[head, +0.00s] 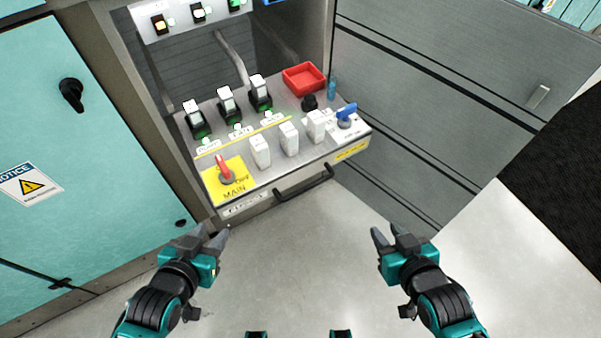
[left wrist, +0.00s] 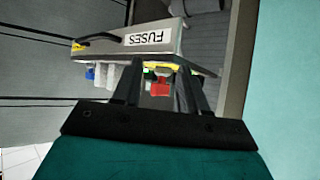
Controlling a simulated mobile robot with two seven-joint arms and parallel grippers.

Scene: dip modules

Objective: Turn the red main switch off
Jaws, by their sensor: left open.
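The red main switch (head: 223,169) is a red handle on a yellow plate (head: 211,188) marked MAIN, at the front left corner of the grey shelf panel. In the left wrist view the red handle (left wrist: 160,89) shows between my fingers, beyond their tips, under the shelf edge as pictured. My left gripper (head: 214,237) is open and empty, in front of and below the panel's left corner, apart from the switch. My right gripper (head: 391,238) is open and empty, out in front of the panel to the right.
The panel also bears several white modules (head: 289,138), a blue-handled switch (head: 346,113), a black knob (head: 309,102) and a red tray (head: 304,79). A black drawer handle (head: 303,187) is on the front. A teal cabinet door (head: 60,130) stands left. The floor in front is clear.

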